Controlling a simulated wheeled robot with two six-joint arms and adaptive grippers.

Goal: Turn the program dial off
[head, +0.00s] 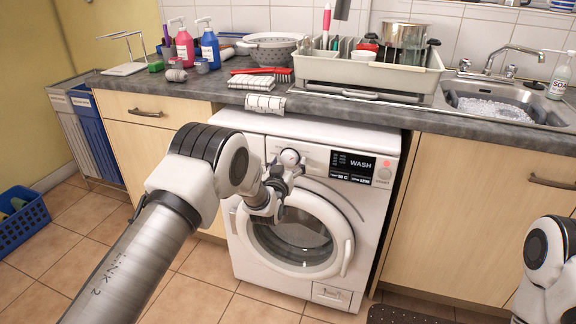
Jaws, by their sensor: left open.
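The white washing machine (315,128) stands under the counter with its round door closed. Its display (352,166) is lit and reads WASH. The round program dial (290,157) is on the front panel, left of the display. My left gripper (291,170) is open and close to the dial, its fingers around or just in front of the dial's lower part. I cannot tell whether they touch it. My left wrist hides part of the panel and the door's upper left. My right arm shows at the right edge, but its gripper is out of view.
The counter (190,88) holds a dish rack (400,78), colander (270,52), bottles and a folded cloth (252,81). A cloth (265,103) hangs over its front edge. The sink (500,108) is at the right. A blue basket (24,222) stands on the floor at left.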

